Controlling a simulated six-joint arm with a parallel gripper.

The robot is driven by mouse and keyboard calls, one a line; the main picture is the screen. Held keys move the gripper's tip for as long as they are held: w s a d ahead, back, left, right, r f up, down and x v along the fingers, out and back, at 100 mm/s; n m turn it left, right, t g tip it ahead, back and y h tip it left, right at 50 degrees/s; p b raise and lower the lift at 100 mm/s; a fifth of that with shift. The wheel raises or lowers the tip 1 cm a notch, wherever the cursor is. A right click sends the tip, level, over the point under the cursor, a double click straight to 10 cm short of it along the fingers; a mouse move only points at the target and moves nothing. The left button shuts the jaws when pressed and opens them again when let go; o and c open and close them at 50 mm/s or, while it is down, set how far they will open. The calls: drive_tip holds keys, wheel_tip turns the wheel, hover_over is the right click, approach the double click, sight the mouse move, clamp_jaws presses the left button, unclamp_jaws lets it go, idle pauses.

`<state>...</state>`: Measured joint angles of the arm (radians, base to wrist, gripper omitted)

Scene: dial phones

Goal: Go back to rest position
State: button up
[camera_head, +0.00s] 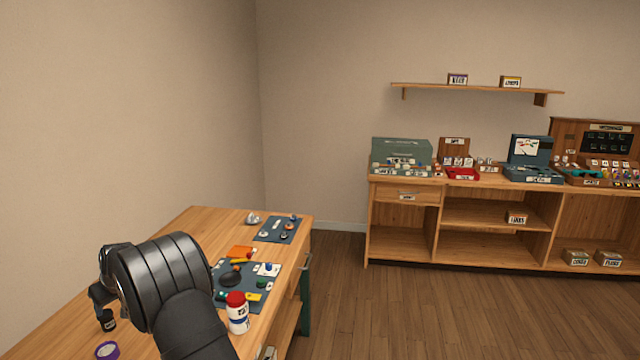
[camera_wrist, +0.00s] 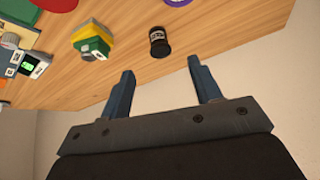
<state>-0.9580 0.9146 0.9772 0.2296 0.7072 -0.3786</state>
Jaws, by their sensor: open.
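My gripper (camera_wrist: 160,85) shows in the wrist view with its two blue fingers apart and nothing between them. In the head view my arm is raised over the left end of the wooden workbench (camera_head: 190,222), and its dark links hide part of the bench top. A small black bottle (camera_wrist: 159,42) stands on the bench beyond the fingertips, apart from them. It also shows in the head view (camera_head: 108,322) below my wrist.
A white bottle with a red cap (camera_head: 237,315), a purple tape roll (camera_head: 107,351) and blue mats (camera_head: 278,229) with small parts lie on the bench. A wall bounds the left. A wooden counter (camera_head: 400,217) with boxes stands at the back right. Floor between is clear.

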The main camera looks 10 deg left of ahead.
drive_tip(key=a, duration=0.8)
drive_tip(key=shift+s+a+f, duration=0.25)
drive_tip(key=shift+f, duration=0.1)
drive_tip(key=d, duration=1.5)
drive_tip(key=shift+r, duration=0.4)
drive_tip(key=shift+a, duration=0.1)
